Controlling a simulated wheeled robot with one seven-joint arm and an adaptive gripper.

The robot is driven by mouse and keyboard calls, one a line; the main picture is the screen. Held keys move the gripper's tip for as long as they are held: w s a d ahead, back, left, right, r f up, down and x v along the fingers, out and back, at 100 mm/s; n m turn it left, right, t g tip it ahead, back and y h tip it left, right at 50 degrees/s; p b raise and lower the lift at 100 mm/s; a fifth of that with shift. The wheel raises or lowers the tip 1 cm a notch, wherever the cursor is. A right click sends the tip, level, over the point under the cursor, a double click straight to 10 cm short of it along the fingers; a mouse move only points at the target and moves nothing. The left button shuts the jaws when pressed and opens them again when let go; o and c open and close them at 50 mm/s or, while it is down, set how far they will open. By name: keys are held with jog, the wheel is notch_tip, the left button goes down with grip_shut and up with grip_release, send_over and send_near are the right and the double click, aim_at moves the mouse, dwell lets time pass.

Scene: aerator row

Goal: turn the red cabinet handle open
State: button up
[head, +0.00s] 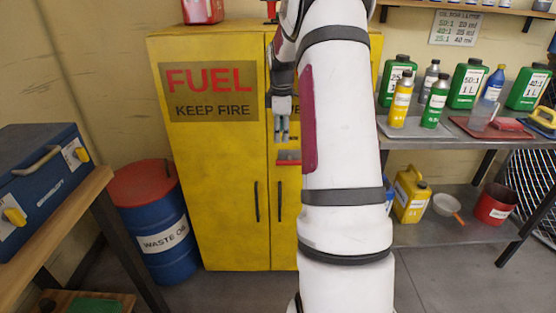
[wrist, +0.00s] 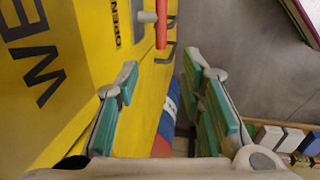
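The yellow fuel cabinet (head: 227,150) stands behind my arm, its doors closed. The red cabinet handle (head: 288,162) shows as a small red bar on a grey plate on the right door, partly hidden by my arm. In the wrist view the red handle (wrist: 161,25) is a straight bar on a grey stub at the top, beside partly visible lettering. My gripper (head: 282,138) points down just above the handle in the head view. In the wrist view my gripper (wrist: 160,62) has its teal-padded fingers wide apart with nothing between them. The handle lies beyond the fingertips, apart from them.
Black door pulls (head: 257,202) sit lower on the cabinet. A blue waste-oil drum (head: 160,240) with a red lid stands at its left. A bench with a blue case (head: 45,185) is at far left. A metal shelf (head: 455,140) with bottles is at right.

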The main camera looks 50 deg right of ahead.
aim_at(281, 161)
jog(key=f, duration=0.4)
jog(key=w+d+f+b, duration=0.1)
jog(key=f, duration=0.7)
jog(key=shift+w+d, duration=0.2)
jog(key=shift+d, duration=0.15)
grip_shut()
